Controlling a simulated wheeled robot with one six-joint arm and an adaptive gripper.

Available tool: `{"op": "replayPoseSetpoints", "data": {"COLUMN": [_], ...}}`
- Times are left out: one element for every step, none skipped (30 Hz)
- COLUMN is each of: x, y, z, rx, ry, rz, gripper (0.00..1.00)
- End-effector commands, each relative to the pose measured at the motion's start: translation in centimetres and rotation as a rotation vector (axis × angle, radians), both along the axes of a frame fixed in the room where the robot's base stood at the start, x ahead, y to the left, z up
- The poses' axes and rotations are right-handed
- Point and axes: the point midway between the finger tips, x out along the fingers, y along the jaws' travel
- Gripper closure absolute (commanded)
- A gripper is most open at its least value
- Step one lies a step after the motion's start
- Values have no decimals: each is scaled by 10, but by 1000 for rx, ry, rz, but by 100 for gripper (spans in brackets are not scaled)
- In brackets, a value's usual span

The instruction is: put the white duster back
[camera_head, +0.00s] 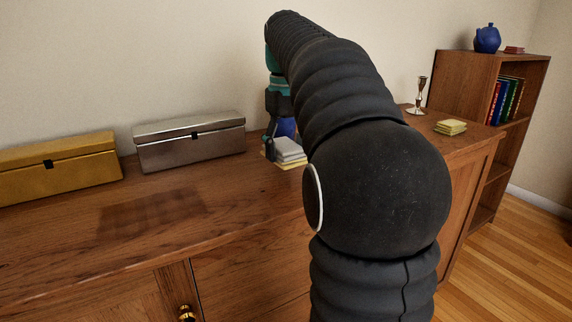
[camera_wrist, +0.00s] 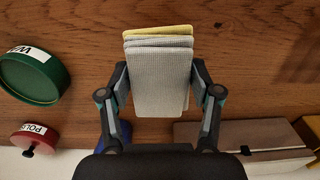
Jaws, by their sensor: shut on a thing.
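The white duster (camera_head: 289,147) is a folded, layered cloth on or just above the wooden cabinet top, beside my arm. In the wrist view the white duster (camera_wrist: 160,85) lies between the two fingers of my gripper (camera_wrist: 158,76), which is shut on its sides. A yellow cloth edge (camera_wrist: 158,31) shows beyond and beneath it, so it appears to be over a yellow duster; whether they touch is unclear. Another folded yellow duster (camera_head: 450,127) lies apart at the right end of the cabinet.
A silver box (camera_head: 190,141) and a gold box (camera_head: 58,167) stand along the wall to the left. The wrist view shows a green tin (camera_wrist: 34,76) and a red tin (camera_wrist: 35,139) nearby. A candlestick (camera_head: 417,95) stands at the right. The front left cabinet top is clear.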

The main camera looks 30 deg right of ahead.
Motion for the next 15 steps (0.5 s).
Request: {"op": "replayPoseSetpoints", "data": {"x": [0,0,-1,-1,-1,-1,-1,-1,-1,-1,-1,-1,-1,-1,-1], "y": [0,0,0,0,0,0,0,0,0,0,0,0,0,0,0], "z": [-6,-10,-16,-20,-25,-29,-33,-35,-37,-38,-39,-39,-39,-39,-39], "rx": [0,0,1,1,0,0,0,0,0,0,0,0,0,0,0], "ry": [1,1,2,1,1,1,1,0,0,-1,-1,-1,-1,-1,-1], "rz": [0,-1,-1,-1,-1,-1,-1,-1,-1,-1,-1,-1,-1,-1,-1], "gripper": [69,69,69,69,69,69,69,69,69,69,69,69,69,69,69]}}
